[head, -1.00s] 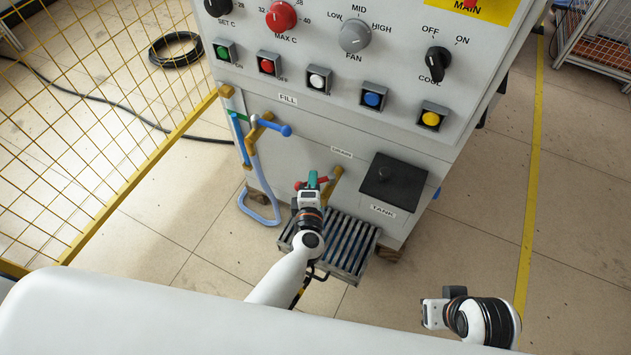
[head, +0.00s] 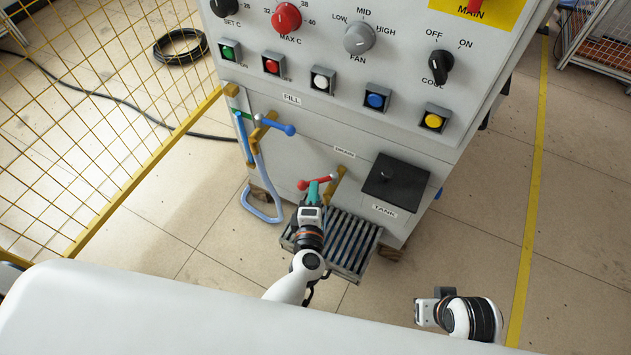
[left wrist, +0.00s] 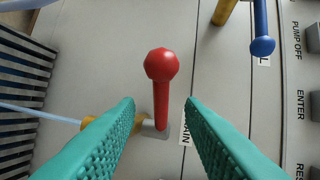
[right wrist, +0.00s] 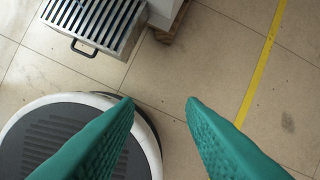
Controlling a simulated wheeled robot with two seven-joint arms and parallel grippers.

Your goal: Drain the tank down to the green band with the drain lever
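The red drain lever (head: 325,182) is on the lower front of the machine, beside the DRAIN label (head: 344,152). In the left wrist view the lever (left wrist: 161,103) shows its round knob pointing up the picture, its stem between my fingers. My left gripper (head: 314,190) is open, its teal fingers apart either side of the stem; contact is not visible. A blue sight tube (head: 243,140) with a green band (head: 239,116) stands at the machine's left edge; the exact liquid level is too small to read. My right gripper (right wrist: 160,103) is open and empty above the floor.
A blue fill lever (head: 278,126) is up and left of the drain lever. A slatted grate (head: 350,250) lies below, and a black tank lid (head: 396,183) is to its right. A yellow mesh fence (head: 150,150) borders the left.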

